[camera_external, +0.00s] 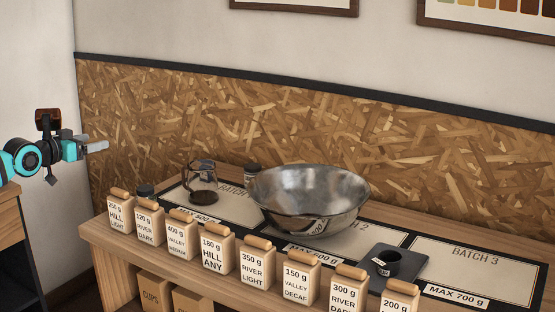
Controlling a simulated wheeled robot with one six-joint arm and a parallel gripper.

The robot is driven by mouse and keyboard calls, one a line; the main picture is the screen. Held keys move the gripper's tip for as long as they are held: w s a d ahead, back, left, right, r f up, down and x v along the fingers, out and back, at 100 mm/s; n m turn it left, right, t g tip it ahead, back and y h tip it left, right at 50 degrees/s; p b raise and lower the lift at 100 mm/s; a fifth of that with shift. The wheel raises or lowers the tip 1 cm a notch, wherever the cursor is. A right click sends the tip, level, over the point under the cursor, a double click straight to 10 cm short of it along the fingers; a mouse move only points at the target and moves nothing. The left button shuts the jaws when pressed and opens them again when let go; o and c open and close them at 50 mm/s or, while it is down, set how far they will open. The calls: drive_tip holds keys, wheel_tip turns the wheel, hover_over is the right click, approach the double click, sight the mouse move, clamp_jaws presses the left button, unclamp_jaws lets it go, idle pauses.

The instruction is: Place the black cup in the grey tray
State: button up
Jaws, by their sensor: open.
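A small black cup (387,262) with a white label stands upright at the front right of the bench. It appears to be on a flat dark grey square (413,269), which may be the grey tray; I cannot tell whether this has a raised rim. My gripper (95,147) is at the far left, in front of the wall and well away from the cup. It is open and appears empty; its fingers are small in this view.
A large steel bowl (310,200) sits mid-bench, beside a glass jug (202,180). Labelled bean bags (214,248) line the front edge. The Batch 3 mat (480,267) is clear.

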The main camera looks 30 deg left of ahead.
drive_tip(key=shift+n+t+y, duration=0.3)
drive_tip(key=shift+t+y, duration=0.1)
drive_tip(key=s, duration=0.1)
drive_tip(key=s+a+f, duration=0.2)
drive_tip(key=shift+s, duration=0.25)
